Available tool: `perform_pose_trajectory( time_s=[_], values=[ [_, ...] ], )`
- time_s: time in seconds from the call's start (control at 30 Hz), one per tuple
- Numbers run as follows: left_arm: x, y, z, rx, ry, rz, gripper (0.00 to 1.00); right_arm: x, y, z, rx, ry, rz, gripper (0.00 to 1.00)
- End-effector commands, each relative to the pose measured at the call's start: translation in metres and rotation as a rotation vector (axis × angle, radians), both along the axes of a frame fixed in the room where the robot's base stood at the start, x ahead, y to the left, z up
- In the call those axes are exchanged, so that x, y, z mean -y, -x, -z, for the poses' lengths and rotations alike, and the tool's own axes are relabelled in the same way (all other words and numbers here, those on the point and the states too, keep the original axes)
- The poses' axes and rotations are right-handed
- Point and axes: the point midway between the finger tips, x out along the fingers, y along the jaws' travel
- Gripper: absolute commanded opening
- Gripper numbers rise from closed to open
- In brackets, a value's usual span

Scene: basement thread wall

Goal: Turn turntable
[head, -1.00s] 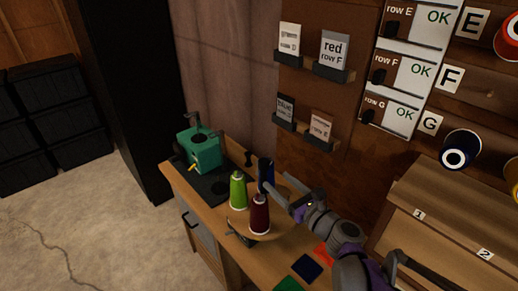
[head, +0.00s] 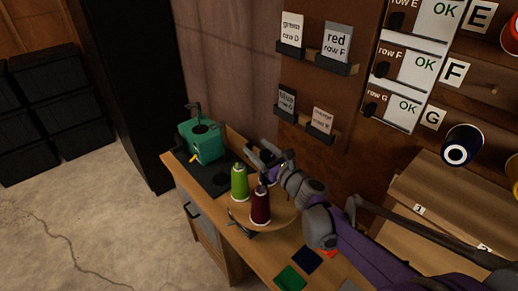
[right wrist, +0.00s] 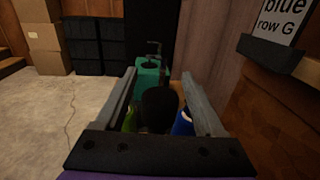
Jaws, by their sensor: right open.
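The round wooden turntable (head: 284,214) sits on the workbench. A green thread cone (head: 239,183) and a dark red cone (head: 260,206) stand on it. A blue cone is mostly hidden behind my right gripper in the head view; part of it shows in the right wrist view (right wrist: 183,124). A dark grey lever-like part (head: 240,223) is at the turntable's front edge. My right gripper (head: 262,163) is open above the back of the turntable, near the cones. In the right wrist view, a dark rounded thing (right wrist: 158,110) is between the fingers; contact is unclear. My left gripper is out of view.
A teal machine (head: 204,141) stands at the bench's far left end. Colour swatches (head: 290,278) lie at the front right. Card holders (head: 318,59) and a shelf rack are on the wall behind. Black bins (head: 55,105) are stacked far left.

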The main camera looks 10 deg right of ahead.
Motion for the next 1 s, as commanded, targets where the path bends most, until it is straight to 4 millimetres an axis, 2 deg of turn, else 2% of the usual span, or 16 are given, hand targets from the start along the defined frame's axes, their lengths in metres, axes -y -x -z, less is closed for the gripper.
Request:
perform_pose_trajectory(
  time_s=[0.23, 0.63, 1.0],
  values=[
    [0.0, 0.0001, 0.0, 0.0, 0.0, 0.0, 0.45, -0.0002, -0.0004, 0.0001, 0.0, 0.0, 0.0, 0.71],
    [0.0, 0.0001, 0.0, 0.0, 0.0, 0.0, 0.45, 0.0, -0.0003, 0.0002, 0.0, 0.0, 0.001, 0.0],
    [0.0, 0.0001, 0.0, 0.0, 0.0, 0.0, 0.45, 0.0, -0.0002, 0.0002, 0.0, 0.0, 0.001, 0.0]
  ],
)
